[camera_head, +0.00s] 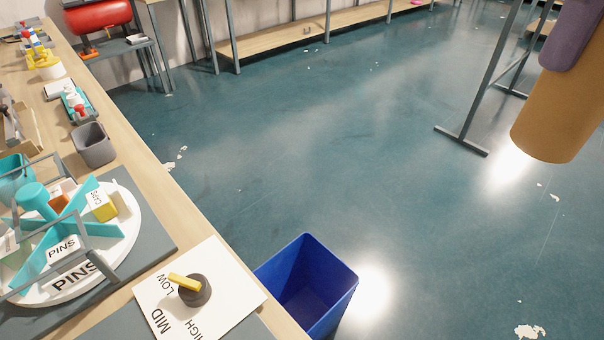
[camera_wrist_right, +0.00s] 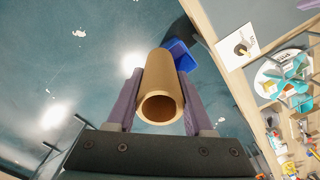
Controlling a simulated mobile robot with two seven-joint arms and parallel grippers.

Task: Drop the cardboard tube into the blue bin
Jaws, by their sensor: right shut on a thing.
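The brown cardboard tube (camera_head: 558,110) hangs in the air at the upper right of the head view, above the floor. My right gripper (camera_wrist_right: 157,95) is shut on the tube, with one purple finger on each side in the right wrist view. The tube (camera_wrist_right: 161,80) shows its open round end there. The blue bin (camera_head: 310,285) stands on the floor beside the workbench, at the bottom middle of the head view. It is open at the top, and the part inside that shows is empty. The tube is apart from the bin, well to its right. My left gripper is not in view.
The wooden workbench (camera_head: 165,190) runs along the left, with a dial card (camera_head: 225,290), a round sorting tray (camera_head: 125,215) and a grey cup (camera_head: 94,145). A grey metal stand (camera_head: 462,140) is near the tube. The floor between tube and bin is clear apart from pale scraps.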

